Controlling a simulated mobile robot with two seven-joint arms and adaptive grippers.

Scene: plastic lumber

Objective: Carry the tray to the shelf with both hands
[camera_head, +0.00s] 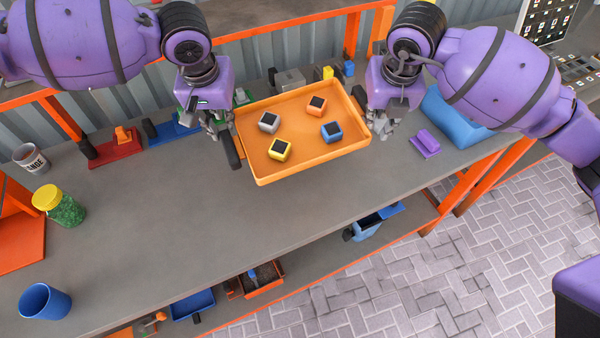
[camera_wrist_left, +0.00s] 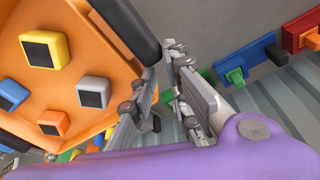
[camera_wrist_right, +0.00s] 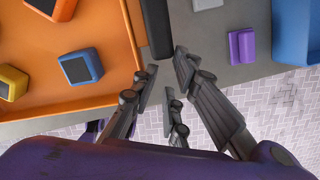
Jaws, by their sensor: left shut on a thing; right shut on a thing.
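The orange tray (camera_head: 318,166) is in the middle of the head view, over the far part of the grey workbench. It looks about level and carries several small dark-topped blocks: grey (camera_head: 269,122), orange (camera_head: 316,105), yellow (camera_head: 280,149) and blue (camera_head: 332,131). My left gripper (camera_head: 222,132) is shut at the tray's left side, at its dark handle (camera_wrist_left: 143,28). My right gripper (camera_head: 378,122) is shut at the right side, at the other dark handle (camera_wrist_right: 157,30). I cannot tell the gap under the tray. A shelf with an orange edge (camera_head: 265,24) runs behind the bench.
Behind and left of the tray lie blue (camera_head: 178,128) and red (camera_head: 115,147) tools. A purple block (camera_head: 425,142) and blue box (camera_head: 455,115) sit right. A yellow-lidded jar (camera_head: 62,205) and blue cup (camera_head: 45,300) stand left. The bench's near middle is clear.

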